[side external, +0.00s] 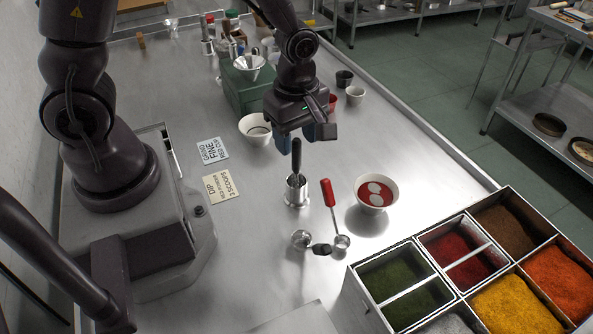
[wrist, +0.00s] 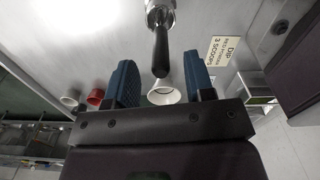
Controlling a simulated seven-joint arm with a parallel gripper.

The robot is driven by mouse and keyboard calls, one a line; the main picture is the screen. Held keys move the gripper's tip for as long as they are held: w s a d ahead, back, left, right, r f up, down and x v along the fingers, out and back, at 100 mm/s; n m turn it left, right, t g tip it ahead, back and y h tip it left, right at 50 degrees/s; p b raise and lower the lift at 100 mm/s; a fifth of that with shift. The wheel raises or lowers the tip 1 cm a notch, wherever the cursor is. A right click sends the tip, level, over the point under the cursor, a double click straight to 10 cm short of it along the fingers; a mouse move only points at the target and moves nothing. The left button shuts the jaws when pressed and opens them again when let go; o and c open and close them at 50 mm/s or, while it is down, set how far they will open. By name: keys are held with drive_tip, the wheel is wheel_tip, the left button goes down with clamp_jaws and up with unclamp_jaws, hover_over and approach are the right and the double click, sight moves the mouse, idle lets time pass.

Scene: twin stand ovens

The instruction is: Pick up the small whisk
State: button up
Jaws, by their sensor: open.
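A dark-handled tool (side external: 296,160), likely the small whisk, stands upright in a small metal cup (side external: 297,190) on the steel table. Its working end is hidden inside the cup. My gripper (side external: 304,138) is open, with blue fingers just above and around the level of the handle's top. In the wrist view my gripper (wrist: 160,72) has its two blue fingers apart, and the black handle (wrist: 161,48) points between them from the metal cup (wrist: 158,8). I cannot tell if the fingers touch the handle; it does not look held.
A bowl with red contents (side external: 375,193) stands right; the spice bins (side external: 445,275) fill the front right. A white bowl (side external: 255,131) and green box (side external: 240,88) stand behind. Two cards (side external: 222,186) lie left.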

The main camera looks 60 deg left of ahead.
sight(297, 171)
wheel_tip(297, 171, down, 3)
drive_tip(key=shift+f, duration=0.2)
clamp_jaws()
drive_tip(key=shift+r, duration=0.1)
